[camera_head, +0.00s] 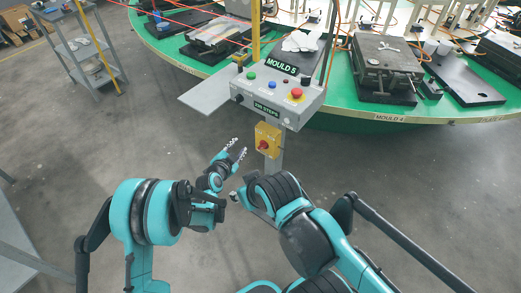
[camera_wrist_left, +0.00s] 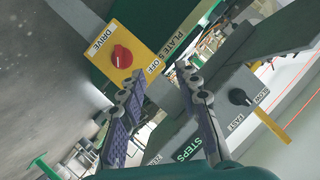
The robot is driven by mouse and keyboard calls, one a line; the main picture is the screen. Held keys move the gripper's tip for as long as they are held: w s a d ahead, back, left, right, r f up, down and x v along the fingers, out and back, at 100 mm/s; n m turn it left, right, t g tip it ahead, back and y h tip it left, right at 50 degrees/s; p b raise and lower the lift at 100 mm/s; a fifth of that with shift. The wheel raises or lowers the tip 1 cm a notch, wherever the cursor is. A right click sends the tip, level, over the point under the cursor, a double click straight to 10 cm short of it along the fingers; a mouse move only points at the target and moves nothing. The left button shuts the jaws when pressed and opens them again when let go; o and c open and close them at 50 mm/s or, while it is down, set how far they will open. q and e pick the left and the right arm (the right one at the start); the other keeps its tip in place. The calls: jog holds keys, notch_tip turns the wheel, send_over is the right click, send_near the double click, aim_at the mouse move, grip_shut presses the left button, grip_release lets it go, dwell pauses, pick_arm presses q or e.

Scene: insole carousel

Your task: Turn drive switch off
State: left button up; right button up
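The drive switch is a yellow plate (camera_head: 269,134) with a red knob (camera_head: 263,145), on the post below the grey control box. In the left wrist view the yellow plate (camera_wrist_left: 143,36) and red knob (camera_wrist_left: 122,57) are close, with DRIVE and OFF lettering beside them. I cannot tell clearly which way the knob points. My left gripper (camera_head: 236,150) is open and empty, just left of the switch; its spread fingers (camera_wrist_left: 160,72) show below the plate, apart from the knob. My right arm's end (camera_head: 238,196) is low and near the left wrist; its fingers are not clear.
The grey control box (camera_head: 310,104) carries coloured buttons and a red mushroom button (camera_head: 296,93). A grey side shelf (camera_head: 207,94) juts out left. The green carousel (camera_head: 360,124) with moulds stands behind. A trolley (camera_head: 85,50) is far left. The floor between is clear.

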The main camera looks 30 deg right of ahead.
pick_arm(q)
jog(key=m+h, duration=0.2)
send_near(262, 148)
jog(key=b+x, duration=0.2)
jog(key=x, duration=0.7)
jog(key=shift+w+a+f, duration=0.1)
grip_shut()
